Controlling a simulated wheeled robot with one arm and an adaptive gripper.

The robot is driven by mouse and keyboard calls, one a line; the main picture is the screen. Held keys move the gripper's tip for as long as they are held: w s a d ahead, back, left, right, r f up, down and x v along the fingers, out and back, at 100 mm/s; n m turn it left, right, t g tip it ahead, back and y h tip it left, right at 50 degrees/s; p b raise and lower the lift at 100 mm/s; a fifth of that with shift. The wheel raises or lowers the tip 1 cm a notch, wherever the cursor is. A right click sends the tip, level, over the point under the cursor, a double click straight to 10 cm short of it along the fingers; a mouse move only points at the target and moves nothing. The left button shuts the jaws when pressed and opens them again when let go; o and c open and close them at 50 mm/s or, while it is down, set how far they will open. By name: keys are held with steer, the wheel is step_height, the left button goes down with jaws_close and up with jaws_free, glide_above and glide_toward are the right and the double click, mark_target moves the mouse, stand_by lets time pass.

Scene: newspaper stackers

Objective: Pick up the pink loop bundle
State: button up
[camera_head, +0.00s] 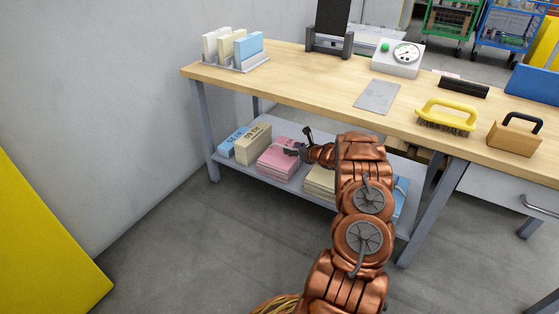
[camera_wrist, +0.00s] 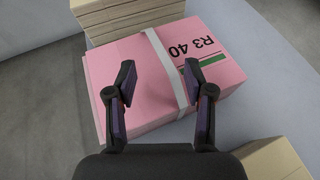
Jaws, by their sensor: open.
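The pink loop bundle (camera_head: 277,158) lies on the lower shelf of the workbench, between a cream bundle on its left and another cream stack on its right. In the wrist view the pink bundle (camera_wrist: 136,62) is a stack of pink paper with a pale band around it, black print "R3 40" and a green bar. My gripper (camera_head: 299,142) reaches in at shelf level beside the bundle. In the wrist view my gripper (camera_wrist: 158,78) is open, its two fingers spread over the bundle's near part with nothing held between them. I cannot tell whether the fingertips touch the paper.
A cream bundle (camera_head: 252,144) and a blue one (camera_head: 231,140) share the lower shelf (camera_wrist: 270,75). A cream stack (camera_head: 320,181) sits right of the pink one. The wooden benchtop (camera_head: 300,72) overhangs the shelf, and a grey leg (camera_head: 204,130) stands at the left.

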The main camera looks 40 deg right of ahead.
mark_target(284, 155)
steer(key=shift+d+f, duration=0.15)
steer(key=shift+d, duration=0.15)
steer(key=shift+w+f+b, duration=0.2)
steer(key=shift+w+b, duration=0.1)
steer(key=shift+b, duration=0.05)
steer(key=shift+b+x, duration=0.8)
steer(key=shift+x, duration=1.3)
steer(key=shift+a+r, duration=0.1)
steer(key=shift+r, duration=0.05)
steer(key=shift+c, duration=0.2)
jaws_close()
